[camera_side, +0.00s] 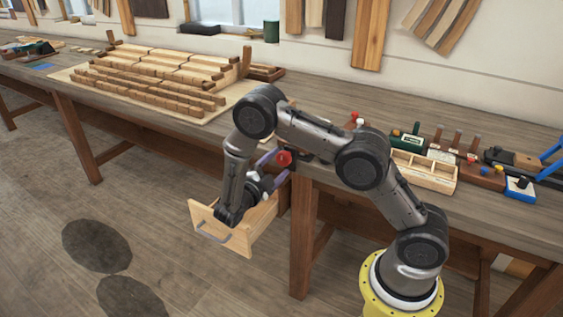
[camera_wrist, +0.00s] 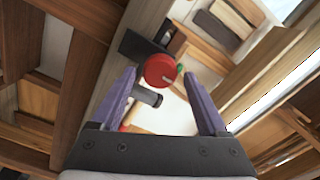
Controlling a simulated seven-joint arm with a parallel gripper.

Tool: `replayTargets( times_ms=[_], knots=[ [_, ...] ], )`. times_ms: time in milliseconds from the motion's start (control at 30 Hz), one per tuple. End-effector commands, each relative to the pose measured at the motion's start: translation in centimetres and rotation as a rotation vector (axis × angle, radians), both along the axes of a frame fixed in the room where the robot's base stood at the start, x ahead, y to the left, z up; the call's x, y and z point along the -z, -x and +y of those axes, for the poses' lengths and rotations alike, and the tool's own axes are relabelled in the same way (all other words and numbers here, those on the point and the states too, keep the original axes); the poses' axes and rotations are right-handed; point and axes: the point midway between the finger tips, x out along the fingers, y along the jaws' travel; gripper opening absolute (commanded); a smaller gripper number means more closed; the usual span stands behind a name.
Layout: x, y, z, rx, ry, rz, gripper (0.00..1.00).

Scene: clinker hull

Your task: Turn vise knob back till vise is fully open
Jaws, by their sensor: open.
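The red vise knob (camera_wrist: 161,71) is in the wrist view, ahead of my gripper and between the lines of its two purple fingers. The dark vise body (camera_wrist: 140,48) sits behind it against the bench edge. In the side view the red knob (camera_side: 284,158) shows at the bench's front edge. My gripper (camera_side: 273,165) is open beside it, its fingers pointing toward the knob. In the wrist view my gripper (camera_wrist: 160,92) holds nothing. A dark cylindrical bar (camera_wrist: 148,97) lies near the knob. How far the vise jaws are apart cannot be told.
An open wooden drawer (camera_side: 262,222) juts out below my gripper. The clinker hull planks (camera_side: 150,78) rest on the bench to the left. A wooden tray (camera_side: 425,172) and several tools stand on the bench at right.

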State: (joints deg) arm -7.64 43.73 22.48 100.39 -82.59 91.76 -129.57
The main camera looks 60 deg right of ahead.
Motion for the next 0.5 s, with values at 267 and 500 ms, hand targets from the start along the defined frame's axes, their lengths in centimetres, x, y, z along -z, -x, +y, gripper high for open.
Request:
replayTargets(
  times_ms=[267,500],
  knots=[
    [0.0,0.0,2.1,0.0,0.001,-0.001,0.78],
    [0.0,0.0,3.5,0.0,0.0,-0.001,0.78]
  ],
)
